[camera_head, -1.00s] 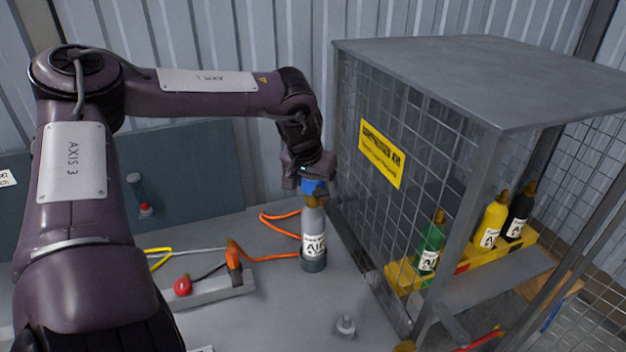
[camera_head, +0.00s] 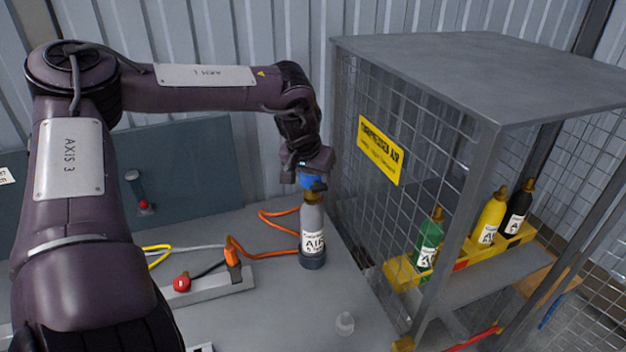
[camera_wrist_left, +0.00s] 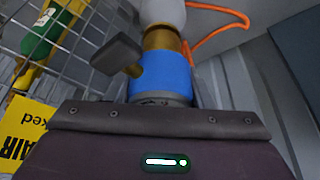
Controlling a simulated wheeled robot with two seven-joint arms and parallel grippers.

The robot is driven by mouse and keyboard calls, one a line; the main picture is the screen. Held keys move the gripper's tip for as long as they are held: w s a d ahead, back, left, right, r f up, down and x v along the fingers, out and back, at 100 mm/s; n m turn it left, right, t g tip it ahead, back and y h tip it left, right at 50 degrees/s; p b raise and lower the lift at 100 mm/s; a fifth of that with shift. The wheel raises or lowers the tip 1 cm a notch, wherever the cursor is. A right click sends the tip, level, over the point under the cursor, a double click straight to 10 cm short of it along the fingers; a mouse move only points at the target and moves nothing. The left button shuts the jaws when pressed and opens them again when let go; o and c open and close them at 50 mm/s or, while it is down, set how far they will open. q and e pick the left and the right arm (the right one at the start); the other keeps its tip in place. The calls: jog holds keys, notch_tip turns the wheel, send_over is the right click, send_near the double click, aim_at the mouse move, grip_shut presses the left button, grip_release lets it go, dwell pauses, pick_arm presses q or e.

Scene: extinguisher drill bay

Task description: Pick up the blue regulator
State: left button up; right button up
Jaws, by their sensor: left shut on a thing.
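The blue regulator (camera_head: 310,182) sits on top of a grey air cylinder (camera_head: 312,232) that stands upright on the bench. My left gripper (camera_head: 309,176) is above the cylinder and shut on the blue regulator. In the left wrist view the regulator (camera_wrist_left: 163,75) shows as a blue band with a brass collar and a dark lever to its left. The gripper's fingertips are hidden behind its own body there. I cannot tell whether the regulator is still seated on the cylinder. My right gripper is not in view.
A mesh cage (camera_head: 470,85) stands close on the right, holding green (camera_head: 428,243), yellow (camera_head: 489,222) and black (camera_head: 518,215) cylinders in a yellow rack. An orange hose (camera_head: 275,214) lies left of the grey cylinder. A small clear-grey object (camera_head: 345,323) is at the front of the bench (camera_head: 270,310).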

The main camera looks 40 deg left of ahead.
pick_arm(q)
notch_tip(320, 180, up, 20)
jog(key=b, duration=0.2)
jog(key=shift+f+b, duration=0.15)
jog(key=shift+b, duration=0.2)
